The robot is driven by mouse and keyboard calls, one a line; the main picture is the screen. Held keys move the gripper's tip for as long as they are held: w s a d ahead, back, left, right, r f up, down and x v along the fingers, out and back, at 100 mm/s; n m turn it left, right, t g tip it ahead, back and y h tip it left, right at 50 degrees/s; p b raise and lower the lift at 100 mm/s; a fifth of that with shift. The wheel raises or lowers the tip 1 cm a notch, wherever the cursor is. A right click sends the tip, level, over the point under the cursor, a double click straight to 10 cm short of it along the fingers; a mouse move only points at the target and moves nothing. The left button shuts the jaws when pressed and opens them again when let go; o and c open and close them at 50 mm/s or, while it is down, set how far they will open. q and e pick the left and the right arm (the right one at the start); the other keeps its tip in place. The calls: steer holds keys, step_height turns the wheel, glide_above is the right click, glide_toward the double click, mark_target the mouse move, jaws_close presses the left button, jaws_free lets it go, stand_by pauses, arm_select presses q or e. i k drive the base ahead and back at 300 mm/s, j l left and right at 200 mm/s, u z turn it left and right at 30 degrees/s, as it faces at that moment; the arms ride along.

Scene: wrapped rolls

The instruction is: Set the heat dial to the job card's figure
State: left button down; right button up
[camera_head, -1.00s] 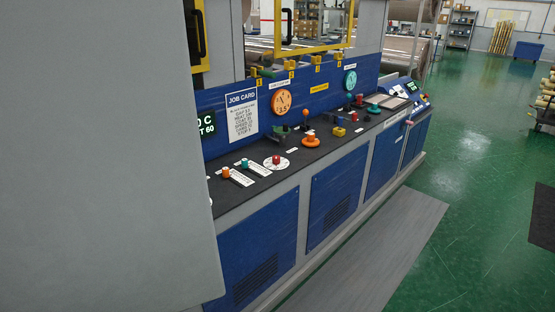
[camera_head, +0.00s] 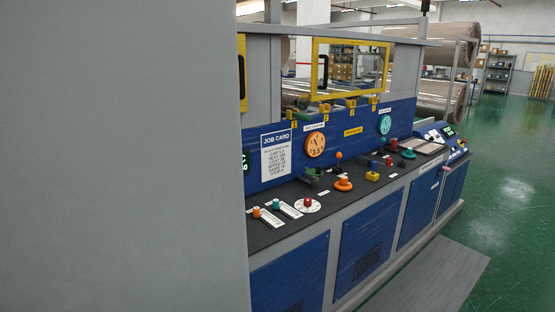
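The job card (camera_head: 275,157) is a white sheet with a blue heading on the blue back panel of the console; its small lines are too blurred to read surely. A round white dial plate with a red knob (camera_head: 307,203) lies on the dark console top (camera_head: 270,236) below the card. I cannot tell from its markings whether it is the heat dial. A dark display with green characters (camera_head: 246,160) is almost wholly hidden behind a grey surface at the left. Neither of my grippers is in view.
The large grey surface (camera_head: 120,150) fills the left side, close to me. Orange (camera_head: 256,212) and teal (camera_head: 276,204) knobs sit on white strips. Orange (camera_head: 315,144) and teal (camera_head: 385,124) gauges stand on the back panel. Green floor (camera_head: 515,230) is open at the right.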

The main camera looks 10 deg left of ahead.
mark_target(307, 201)
steer(key=l+z, duration=0.1)
steer(key=z, duration=0.3)
steer(key=i+l+z, duration=0.1)
steer(key=z, duration=0.3)
steer(key=i+l+z, duration=0.1)
steer(key=z, duration=0.7)
steer(key=i, duration=0.25)
steer(key=i+u, duration=0.2)
steer(key=u, duration=0.15)
steer(key=i+u, duration=0.3)
steer(key=k+l, duration=0.05)
steer(key=k, duration=0.05)
